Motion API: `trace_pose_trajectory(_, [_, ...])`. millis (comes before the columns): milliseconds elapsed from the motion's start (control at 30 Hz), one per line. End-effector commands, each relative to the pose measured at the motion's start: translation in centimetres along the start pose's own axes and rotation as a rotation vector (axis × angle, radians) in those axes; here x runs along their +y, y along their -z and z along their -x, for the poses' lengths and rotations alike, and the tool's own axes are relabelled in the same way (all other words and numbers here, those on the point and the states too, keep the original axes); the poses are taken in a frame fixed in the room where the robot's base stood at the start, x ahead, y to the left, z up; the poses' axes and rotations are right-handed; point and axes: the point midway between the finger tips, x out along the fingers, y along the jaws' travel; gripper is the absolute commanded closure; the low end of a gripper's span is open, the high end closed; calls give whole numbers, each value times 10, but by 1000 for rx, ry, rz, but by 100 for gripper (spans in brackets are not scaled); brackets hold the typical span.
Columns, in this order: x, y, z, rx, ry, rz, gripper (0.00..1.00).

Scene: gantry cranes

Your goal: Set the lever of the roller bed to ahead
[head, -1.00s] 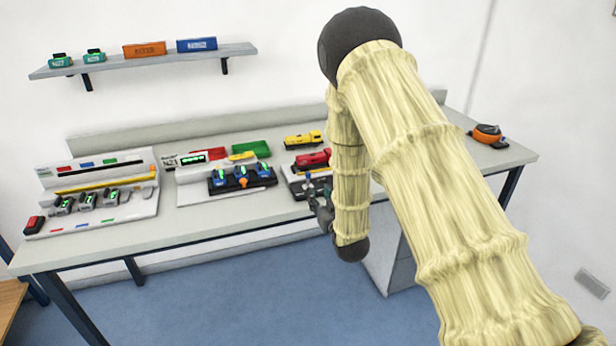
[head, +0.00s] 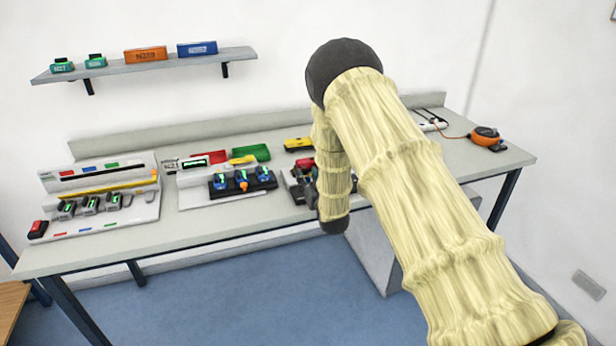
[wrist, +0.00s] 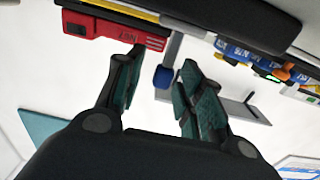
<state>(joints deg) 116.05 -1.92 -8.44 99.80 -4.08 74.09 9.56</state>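A red locomotive (wrist: 115,30) sits on a dark bed at the upper left of the wrist view; in the head view a red piece of it (head: 304,163) shows beside my arm. A lever with a blue knob (wrist: 163,77) on a grey stem shows in the wrist view near that bed. My gripper (wrist: 160,64) is open, with its two dark green fingers on either side of the knob in the picture. I cannot tell whether a finger touches the knob or how deep it lies between them. My arm hides most of the roller bed in the head view.
A yellow locomotive (head: 298,145) sits behind. The right tabletop is mostly clear.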

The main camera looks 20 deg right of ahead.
Motion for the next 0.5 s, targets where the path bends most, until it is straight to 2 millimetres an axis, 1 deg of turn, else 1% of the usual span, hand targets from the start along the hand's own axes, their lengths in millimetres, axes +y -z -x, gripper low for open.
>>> trace_pose_trajectory(300, [0, 0, -2, 0, 0, 0, 62])
trace_pose_trajectory(367, [0, 0, -2, 0, 0, 0, 72])
trace_pose_trajectory(500, [0, 0, -2, 0, 0, 0, 97])
